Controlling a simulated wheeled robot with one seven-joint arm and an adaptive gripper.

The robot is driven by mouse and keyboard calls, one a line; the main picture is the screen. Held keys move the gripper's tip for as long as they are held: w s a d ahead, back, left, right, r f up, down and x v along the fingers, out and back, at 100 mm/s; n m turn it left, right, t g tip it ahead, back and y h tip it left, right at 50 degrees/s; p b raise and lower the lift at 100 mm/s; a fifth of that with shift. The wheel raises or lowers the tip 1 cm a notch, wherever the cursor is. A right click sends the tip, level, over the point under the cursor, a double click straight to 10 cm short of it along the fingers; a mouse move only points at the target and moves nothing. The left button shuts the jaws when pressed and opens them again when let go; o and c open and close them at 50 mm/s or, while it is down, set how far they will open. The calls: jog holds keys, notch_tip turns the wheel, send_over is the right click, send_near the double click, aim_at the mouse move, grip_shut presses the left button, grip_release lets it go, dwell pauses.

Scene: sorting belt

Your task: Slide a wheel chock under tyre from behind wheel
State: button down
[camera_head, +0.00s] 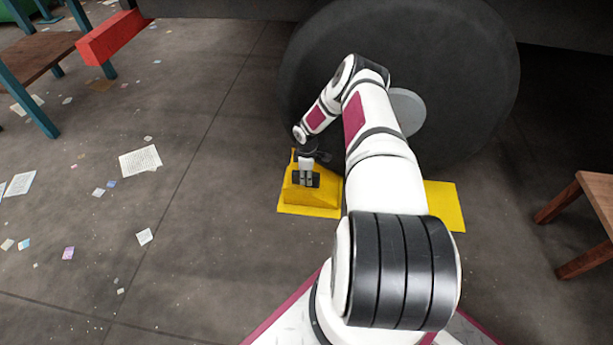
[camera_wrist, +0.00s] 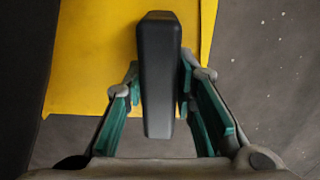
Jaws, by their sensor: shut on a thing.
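The yellow wheel chock (camera_head: 312,200) sits on the floor at the left side of the big dark tyre (camera_head: 470,80). Whether chock and tyre touch, I cannot tell. My gripper (camera_head: 306,177) is over the chock, shut on its black handle. In the wrist view the handle (camera_wrist: 160,60) stands between the teal pads of my gripper (camera_wrist: 162,105). The yellow chock (camera_wrist: 95,60) spreads below it, and a dark surface, probably the tyre (camera_wrist: 20,70), fills the left edge. My arm hides part of the tyre and its pale hub (camera_head: 406,110).
A flat yellow patch (camera_head: 447,205) shows right of my arm, partly hidden. A wooden stool (camera_head: 590,215) stands at the right. A bench with teal legs (camera_head: 40,60) and a red bar (camera_head: 113,37) are at upper left. Scattered papers (camera_head: 140,161) lie on open floor at left.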

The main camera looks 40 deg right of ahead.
jog(key=shift+f, duration=0.25)
dwell(0.5)
jog(key=c, duration=1.2)
grip_release()
jog(key=shift+c, duration=0.2)
jog(key=shift+f, duration=0.1)
notch_tip(320, 180, up, 12)
jog(key=shift+s+a+r, duration=0.1)
